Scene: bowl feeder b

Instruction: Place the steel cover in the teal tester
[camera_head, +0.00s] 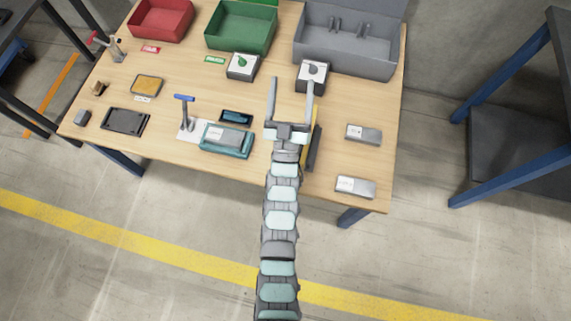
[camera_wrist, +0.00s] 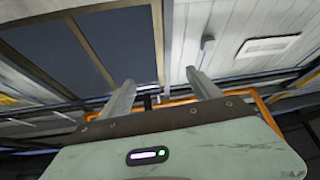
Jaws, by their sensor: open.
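The teal tester (camera_head: 240,151) sits near the front edge of the wooden table, left of my arm. A grey steel block with a pale label (camera_head: 222,134) appears to lie in it. Two similar steel covers with pale labels lie on the right of the table, one farther back (camera_head: 364,134) and one near the front edge (camera_head: 355,187). I cannot tell which is the one named. My gripper (camera_head: 291,82) is open and empty, its fingers apart over the table. In the wrist view my gripper (camera_wrist: 160,80) points at walls and structures, with no task object in view.
Red (camera_head: 160,20), green (camera_head: 240,28) and grey (camera_head: 345,48) bins line the back. Two knob boxes (camera_head: 242,66) (camera_head: 312,76) stand before them. A blue-handled lever (camera_head: 185,110) rises beside the tester. A dark yellow-edged panel (camera_head: 315,148) is beside my arm. The table's right side has free room.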

